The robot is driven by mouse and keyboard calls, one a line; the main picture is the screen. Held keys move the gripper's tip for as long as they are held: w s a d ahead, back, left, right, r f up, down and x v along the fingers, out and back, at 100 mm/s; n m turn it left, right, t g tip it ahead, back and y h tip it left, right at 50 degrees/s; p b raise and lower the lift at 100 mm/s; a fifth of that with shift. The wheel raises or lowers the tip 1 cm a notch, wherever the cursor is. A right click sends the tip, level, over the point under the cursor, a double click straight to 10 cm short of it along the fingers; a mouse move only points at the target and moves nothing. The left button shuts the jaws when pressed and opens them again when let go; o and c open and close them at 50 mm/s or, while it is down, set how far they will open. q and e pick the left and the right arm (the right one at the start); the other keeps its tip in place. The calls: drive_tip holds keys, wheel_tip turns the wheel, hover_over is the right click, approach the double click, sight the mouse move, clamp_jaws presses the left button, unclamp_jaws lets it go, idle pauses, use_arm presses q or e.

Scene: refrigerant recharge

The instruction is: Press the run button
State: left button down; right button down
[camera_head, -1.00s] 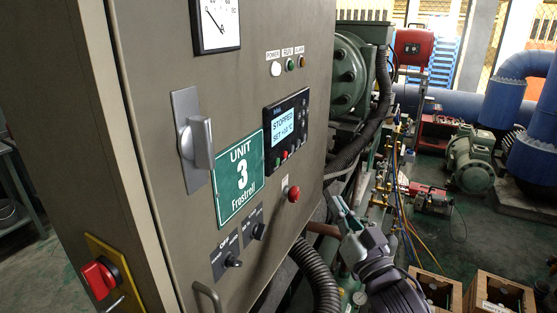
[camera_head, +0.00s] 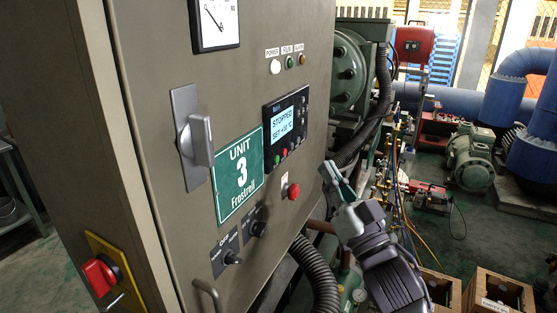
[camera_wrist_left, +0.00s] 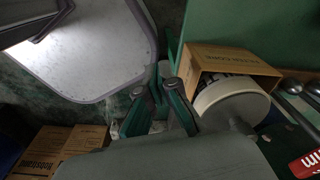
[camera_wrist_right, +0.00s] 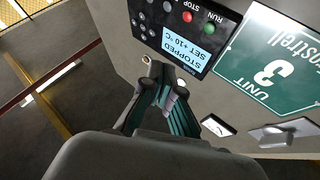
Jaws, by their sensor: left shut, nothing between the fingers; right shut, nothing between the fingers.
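The controller (camera_head: 286,128) on the cabinet door reads STOPPED, SET +10 °C. It also shows in the right wrist view (camera_wrist_right: 188,40), upside down. In the head view the run button (camera_head: 277,160) is small, at the controller's lower left. My right gripper (camera_head: 329,172) is shut and empty, to the right of the controller and apart from the buttons. My left gripper (camera_wrist_left: 156,92) is shut and empty, seen only in the left wrist view, away from the panel.
A red push button (camera_head: 293,191) and rotary switches (camera_head: 258,229) stick out below the controller. A large grey handle (camera_head: 197,142) stands to its left. Hoses and pipes (camera_head: 318,275) crowd the space below the right arm. A carton (camera_wrist_left: 230,62) is near the left gripper.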

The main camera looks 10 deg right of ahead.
sight(280, 147)
drive_tip(key=w+a, duration=0.4)
drive_tip(key=a, duration=0.2)
drive_tip(key=shift+b, duration=0.35)
drive_tip(key=shift+a, duration=0.1)
idle(1.1)
drive_tip(key=shift+w+a, duration=0.2)
drive_tip(key=shift+a, duration=0.05)
drive_tip(key=shift+w+a, duration=0.2)
drive_tip(key=shift+a, duration=0.1)
idle(0.7)
drive_tip(key=shift+s+d, duration=0.1)
drive_tip(key=shift+d, duration=0.05)
drive_tip(key=shift+s+d+p, duration=0.3)
drive_tip(key=shift+s+d, duration=0.1)
drive_tip(key=shift+d, duration=0.15)
idle(0.3)
